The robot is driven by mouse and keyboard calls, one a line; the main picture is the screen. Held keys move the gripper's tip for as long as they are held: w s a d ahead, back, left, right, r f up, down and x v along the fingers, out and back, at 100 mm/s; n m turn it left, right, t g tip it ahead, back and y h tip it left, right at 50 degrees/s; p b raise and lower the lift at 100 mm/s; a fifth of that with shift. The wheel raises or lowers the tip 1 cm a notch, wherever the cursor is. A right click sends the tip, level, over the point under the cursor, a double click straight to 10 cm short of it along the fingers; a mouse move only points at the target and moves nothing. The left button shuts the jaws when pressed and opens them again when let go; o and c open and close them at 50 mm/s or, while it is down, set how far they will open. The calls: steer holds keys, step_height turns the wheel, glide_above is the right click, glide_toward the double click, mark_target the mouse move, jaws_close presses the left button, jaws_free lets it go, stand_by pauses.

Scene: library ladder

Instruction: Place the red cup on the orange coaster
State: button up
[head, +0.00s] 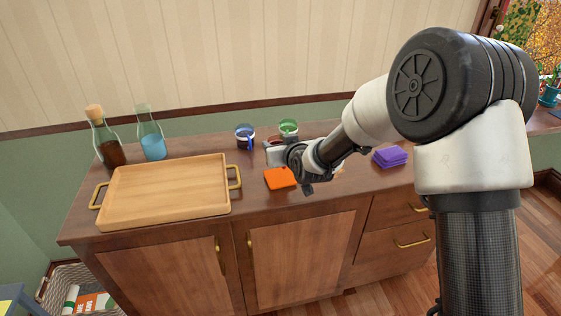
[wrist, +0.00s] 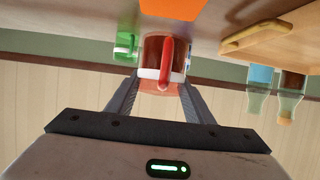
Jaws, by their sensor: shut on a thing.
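The red cup (wrist: 153,50) sits between the two fingers of my gripper (wrist: 160,86) in the wrist view, which looks upside down. My gripper is shut on the cup, with the red handle facing the camera. In the head view my gripper (head: 276,153) hides most of the cup. The orange coaster (head: 280,179) lies on the cabinet top just in front of my gripper. It also shows at the top edge of the wrist view (wrist: 172,8), apart from the cup. I cannot tell whether the cup touches the cabinet top.
A blue mug (head: 244,138) and a green mug (head: 288,128) stand close behind my gripper. A wooden tray (head: 165,190) with brass handles lies left of the coaster. Two bottles (head: 106,143) (head: 151,140) stand behind the tray. Purple coasters (head: 389,158) are stacked at the right.

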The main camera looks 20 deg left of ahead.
steer(key=shift+f+b, duration=0.35)
steer(key=shift+f, duration=1.7)
steer(key=shift+f, duration=0.1)
steer(key=shift+f, duration=0.15)
steer(key=o, duration=1.1)
steer(key=shift+o, duration=0.2)
